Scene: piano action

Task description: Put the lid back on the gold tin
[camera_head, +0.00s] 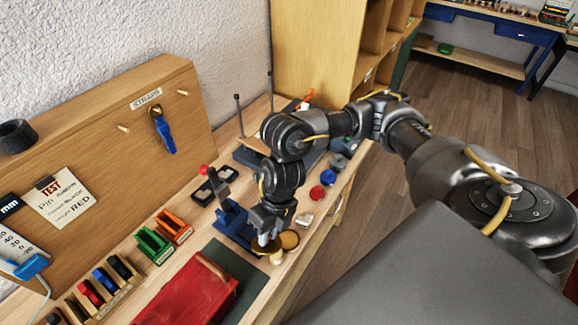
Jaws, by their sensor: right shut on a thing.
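My right gripper (266,238) reaches down from above to the bench, beside the blue fixture. It is shut on a small round gold piece (262,248), which looks like the lid; the fingers hide part of it. Another round gold piece (289,240), which looks like the tin, is just to the right of the fingers. The two are very close, and I cannot tell whether they touch. A small cream-coloured piece (277,258) shows just below them. My left gripper is not in view.
A red case (190,294) lies on a dark green mat (243,275) in front. A blue fixture (236,225) stands left of the gripper. Red (317,193) and blue (328,177) round pieces lie to the right, near the bench edge. Green (153,245) and orange (174,226) racks stand left.

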